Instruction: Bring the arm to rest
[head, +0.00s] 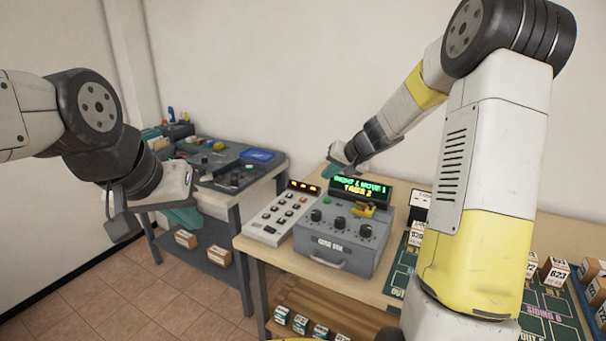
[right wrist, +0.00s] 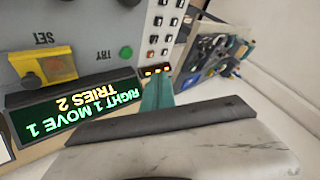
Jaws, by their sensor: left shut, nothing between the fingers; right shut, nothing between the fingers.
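My left gripper (head: 184,217) hangs at the left in the head view, shut and empty, in front of the dark workbench. My right gripper (head: 332,170) is shut and empty above the far side of the code box's display (head: 361,190). Its teal fingertips (right wrist: 157,94) also show in the right wrist view, close to the display's edge; I cannot tell whether they touch it. The display reads "RIGHT 1 MOVE 1" and "TRIES 2". The grey code box (head: 333,249) stands on the wooden table with knobs and a yellow part (head: 364,209) on top.
A keypad panel (head: 276,216) stands left of the code box. Small labelled boxes (head: 553,270) and dark green mats (head: 548,312) lie at the right. A dark workbench (head: 232,165) with tools and a blue tray (head: 258,155) stands behind. Tiled floor is open at lower left.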

